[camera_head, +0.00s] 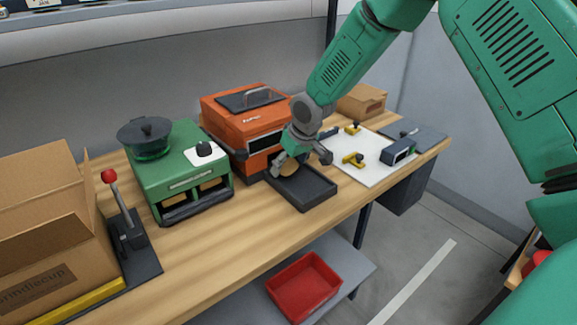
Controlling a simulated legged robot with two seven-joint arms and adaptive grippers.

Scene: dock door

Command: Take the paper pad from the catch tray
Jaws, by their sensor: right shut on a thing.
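The dark catch tray (316,194) sticks out in front of the orange machine (222,108) on the wooden bench. A small round tan paper pad (289,169) shows at the back of the tray, between my right gripper's fingers. My right gripper (297,165) reaches down over the back of the tray and is shut on the pad. The fingers partly cover the pad, and I cannot tell whether it still touches the tray floor. My left gripper is not in view.
Left of the orange machine stands a green machine (182,178). A lever press (130,235) and an open cardboard box (45,225) are further left. A white board (370,172) with yellow clamps lies right. A red bin (303,285) sits on the lower shelf.

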